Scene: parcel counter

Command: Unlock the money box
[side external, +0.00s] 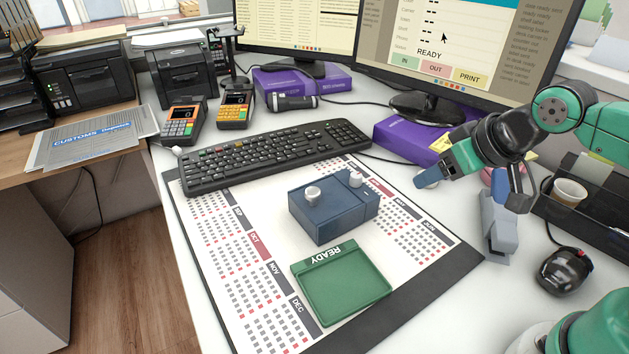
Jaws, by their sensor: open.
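A blue money box (332,214) stands on the calendar desk mat (225,262). A round pale knob (312,194) sits on its top, and another pale knob or key-like piece (356,179) is at its right rear. Whether the box is locked I cannot tell. My gripper (430,180) is to the right of the box and apart from it, above the desk near the mat's right edge.
A green tray (302,285) marked READY lies in front of the box. A keyboard (275,153) lies behind it. A grey stapler-like object (498,228), black mouse (565,270) and cup holder (588,215) are at right. Monitors and purple paper packs (400,137) stand behind.

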